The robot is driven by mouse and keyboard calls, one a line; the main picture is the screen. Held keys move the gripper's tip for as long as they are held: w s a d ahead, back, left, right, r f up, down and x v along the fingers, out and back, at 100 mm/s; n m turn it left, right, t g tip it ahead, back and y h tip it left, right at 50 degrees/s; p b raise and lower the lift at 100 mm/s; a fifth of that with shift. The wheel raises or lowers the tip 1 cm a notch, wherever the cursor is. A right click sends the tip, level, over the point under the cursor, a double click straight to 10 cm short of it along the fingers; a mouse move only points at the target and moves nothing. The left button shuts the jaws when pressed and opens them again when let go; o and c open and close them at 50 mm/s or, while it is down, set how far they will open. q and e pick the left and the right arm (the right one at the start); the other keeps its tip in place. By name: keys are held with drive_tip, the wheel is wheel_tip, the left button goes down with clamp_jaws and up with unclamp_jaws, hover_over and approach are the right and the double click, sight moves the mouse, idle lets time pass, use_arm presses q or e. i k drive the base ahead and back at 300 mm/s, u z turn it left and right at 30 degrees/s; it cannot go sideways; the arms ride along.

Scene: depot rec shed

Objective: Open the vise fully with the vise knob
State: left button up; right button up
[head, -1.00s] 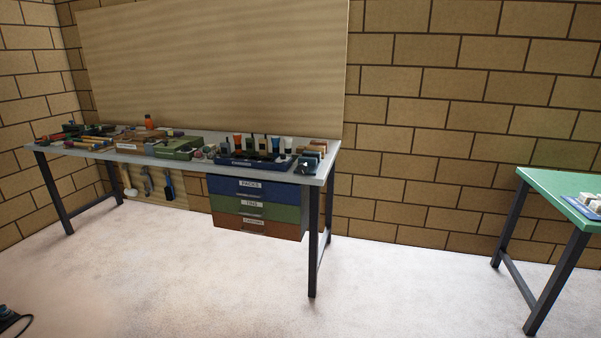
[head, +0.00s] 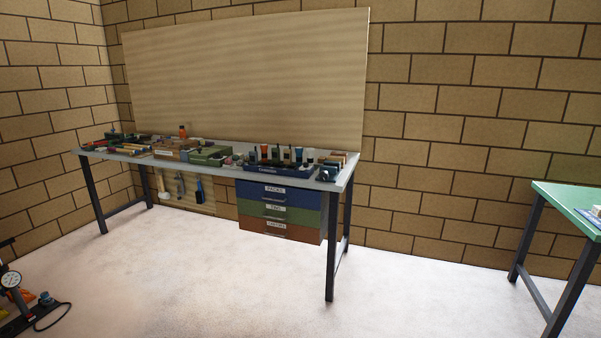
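The workbench (head: 225,167) with a grey top and dark legs stands against the brick wall, some way off. A small dark blue-grey object (head: 327,174) sits at its front right corner; it may be the vise, but it is too small to be sure. I cannot make out a vise knob or how far any jaws are open. Neither of my grippers is in view.
Drawers (head: 279,211) in blue, green and red hang under the bench's right side. Tools and boxes crowd its top. A green table (head: 565,200) stands at right. A gauge (head: 11,280) with a black hose is at lower left. The floor between is clear.

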sight(324, 175)
drive_tip(key=u, duration=0.65)
drive_tip(key=i, duration=1.4)
drive_tip(key=u, duration=0.3)
drive_tip(key=i, duration=1.1)
drive_tip(key=z, duration=0.8)
drive_tip(key=i, duration=0.8)
drive_tip(key=z, duration=0.8)
